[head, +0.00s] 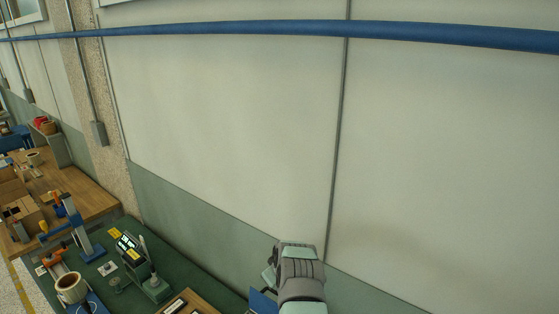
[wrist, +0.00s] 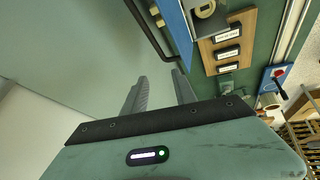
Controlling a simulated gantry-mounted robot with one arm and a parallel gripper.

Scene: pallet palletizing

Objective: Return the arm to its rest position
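My gripper (wrist: 160,76) shows in the wrist view with its two grey fingers apart and nothing visible between them. Behind the fingers is a plain pale green-grey surface. Part of my arm, in teal and grey, shows at the bottom of the head view in front of the wall. The gripper's fingers cannot be made out in the head view.
A wooden board with labels (wrist: 207,50) and a blue panel (wrist: 172,22) lie near the gripper. A blue pipe (head: 240,28) crosses the wall.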

